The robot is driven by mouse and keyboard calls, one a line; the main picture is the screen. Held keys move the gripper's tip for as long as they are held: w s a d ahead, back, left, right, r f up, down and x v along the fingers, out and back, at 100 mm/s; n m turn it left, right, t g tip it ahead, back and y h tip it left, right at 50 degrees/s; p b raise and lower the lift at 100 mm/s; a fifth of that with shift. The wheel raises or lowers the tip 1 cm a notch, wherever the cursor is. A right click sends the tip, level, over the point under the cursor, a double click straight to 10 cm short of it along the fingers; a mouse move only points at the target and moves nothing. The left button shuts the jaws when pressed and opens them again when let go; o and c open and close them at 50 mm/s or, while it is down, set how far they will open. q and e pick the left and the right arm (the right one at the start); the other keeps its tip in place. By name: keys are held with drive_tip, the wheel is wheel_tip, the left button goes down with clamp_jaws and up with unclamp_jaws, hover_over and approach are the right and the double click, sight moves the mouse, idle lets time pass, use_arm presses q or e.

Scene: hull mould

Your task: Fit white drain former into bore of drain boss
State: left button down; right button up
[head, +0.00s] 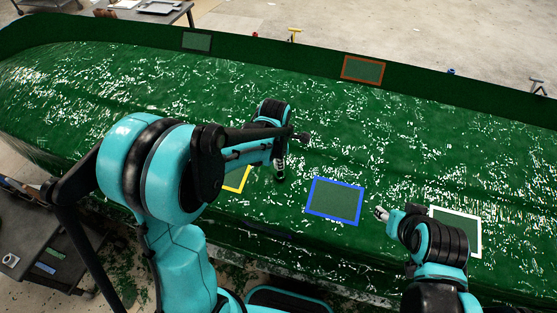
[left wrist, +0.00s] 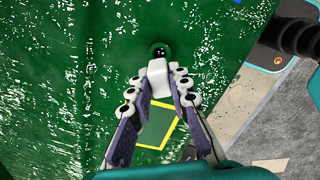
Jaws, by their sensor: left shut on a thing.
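The white drain former (left wrist: 158,78) is a small pale block between the fingertips of my left gripper (left wrist: 163,88) in the left wrist view. That gripper is shut on it. The drain boss (left wrist: 160,50) is a green ring with a dark bore, just past the former's far end. I cannot tell whether the former touches the boss or is apart from it. In the head view my left gripper (head: 280,170) points down at the green hull, and the former and boss cannot be made out there. My right gripper (head: 381,213) is small, beside the blue frame; its jaws are unclear.
The hull mould (head: 330,110) is green with white flecks. Blue (head: 333,219), white (head: 478,243), yellow (head: 238,189) and brown (head: 362,84) frames mark patches on it. A grey cart (head: 40,225) stands at the left. Hull beyond my left gripper is clear.

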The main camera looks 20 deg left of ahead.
use_arm(q)
drive_tip(key=shift+w+f+b, duration=0.15)
drive_tip(key=shift+f+b, duration=0.4)
drive_tip(key=shift+f, duration=0.3)
drive_tip(key=shift+w+f+b, duration=0.15)
drive_tip(key=shift+f+b, duration=0.4)
drive_tip(key=shift+f, duration=0.3)
idle(0.6)
drive_tip(key=shift+w+f+b, duration=0.2)
drive_tip(key=shift+f+b, duration=1.4)
drive_tip(key=shift+b, duration=0.05)
drive_tip(key=c, duration=1.3)
unclamp_jaws()
drive_tip(key=shift+c, duration=0.2)
drive_tip(key=shift+r, duration=0.1)
drive_tip(key=r, duration=0.4)
drive_tip(key=s+r, duration=0.1)
drive_tip(key=r, duration=0.6)
drive_tip(key=shift+s+r, duration=0.35)
drive_tip(key=shift+s, duration=0.05)
